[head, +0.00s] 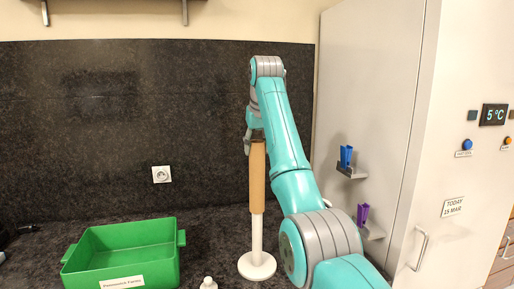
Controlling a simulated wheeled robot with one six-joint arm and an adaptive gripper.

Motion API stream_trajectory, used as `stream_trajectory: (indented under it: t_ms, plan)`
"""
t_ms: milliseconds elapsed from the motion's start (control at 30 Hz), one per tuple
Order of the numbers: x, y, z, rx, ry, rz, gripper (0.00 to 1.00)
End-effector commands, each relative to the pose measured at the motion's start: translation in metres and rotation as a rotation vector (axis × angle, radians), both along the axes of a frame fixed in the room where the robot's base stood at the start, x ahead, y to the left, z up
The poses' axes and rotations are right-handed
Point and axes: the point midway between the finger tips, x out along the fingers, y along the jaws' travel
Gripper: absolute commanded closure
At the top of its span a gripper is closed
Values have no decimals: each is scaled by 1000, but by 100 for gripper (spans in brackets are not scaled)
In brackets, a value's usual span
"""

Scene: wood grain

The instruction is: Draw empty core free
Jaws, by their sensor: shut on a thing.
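The empty core (257,178) is a brown, upright cardboard tube. My gripper (254,140) is at its top end, shut on it, with the fingers partly hidden by the arm. The white stand (257,266) has a round base on the dark counter and a thin upright post. The lower part of the post shows bare between the core and the base, so the core is well above the base. The post's top is not visible; it appears to run up into the core's lower end.
A green bin (125,252) with a white label stands left of the stand. A small white object (208,284) is at the front edge of view. A pale cabinet (375,130) with a blue item (346,156) and a purple item (363,214) on brackets rises close at right.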

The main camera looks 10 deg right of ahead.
Motion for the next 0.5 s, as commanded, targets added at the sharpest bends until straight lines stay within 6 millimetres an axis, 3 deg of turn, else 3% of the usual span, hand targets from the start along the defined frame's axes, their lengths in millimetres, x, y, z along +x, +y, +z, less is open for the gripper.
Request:
stream_trajectory:
  t_ms: [500]
  plan:
    - [0,0,16,0,-1,0,97]
